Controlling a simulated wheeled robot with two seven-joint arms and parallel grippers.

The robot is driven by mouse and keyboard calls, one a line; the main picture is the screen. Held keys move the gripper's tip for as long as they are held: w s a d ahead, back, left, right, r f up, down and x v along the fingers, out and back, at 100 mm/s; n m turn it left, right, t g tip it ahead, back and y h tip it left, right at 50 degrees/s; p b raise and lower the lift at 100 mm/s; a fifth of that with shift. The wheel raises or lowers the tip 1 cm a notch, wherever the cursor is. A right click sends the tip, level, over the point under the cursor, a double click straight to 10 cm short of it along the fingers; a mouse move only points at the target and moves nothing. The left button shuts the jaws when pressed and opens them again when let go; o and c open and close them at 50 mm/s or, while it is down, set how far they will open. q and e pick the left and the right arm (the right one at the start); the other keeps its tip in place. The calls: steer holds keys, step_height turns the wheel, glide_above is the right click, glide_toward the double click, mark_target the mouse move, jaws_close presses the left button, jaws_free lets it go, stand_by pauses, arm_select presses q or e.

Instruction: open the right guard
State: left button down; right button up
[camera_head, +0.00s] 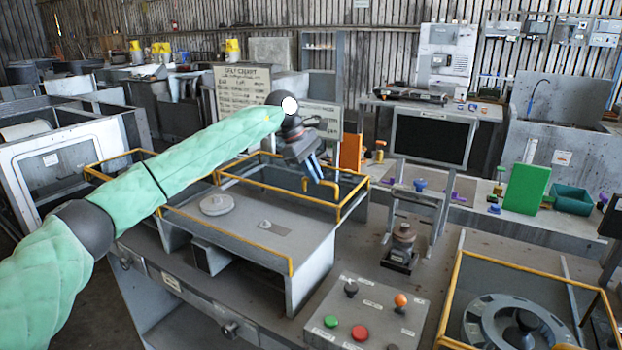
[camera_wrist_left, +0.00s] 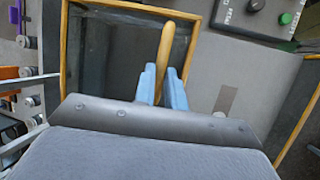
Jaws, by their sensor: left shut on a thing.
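The right guard (camera_head: 278,178) is a yellow-framed, dark see-through panel at the right end of the grey blower housing (camera_head: 240,240). It looks roughly level in the head view. It also shows in the left wrist view (camera_wrist_left: 106,58). Its upright yellow handle (camera_wrist_left: 165,48) stands between my left gripper's blue fingers (camera_wrist_left: 164,92). My left gripper (camera_head: 317,172) comes down from above and is shut on this handle; its fingers partly hide the handle in the head view. My right gripper is out of view.
A button panel (camera_head: 366,318) stands in front of the housing. Another yellow-framed unit with a round wheel (camera_head: 510,322) is at lower right. A monitor (camera_head: 431,138) stands behind on the right. A flat disc (camera_head: 216,204) lies on the housing top.

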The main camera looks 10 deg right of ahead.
arm_select(q)
steer(key=shift+w+d, duration=0.15)
steer(key=shift+w, duration=0.15)
steer(key=c, duration=1.5)
jaws_free()
steer(key=shift+o, duration=0.2)
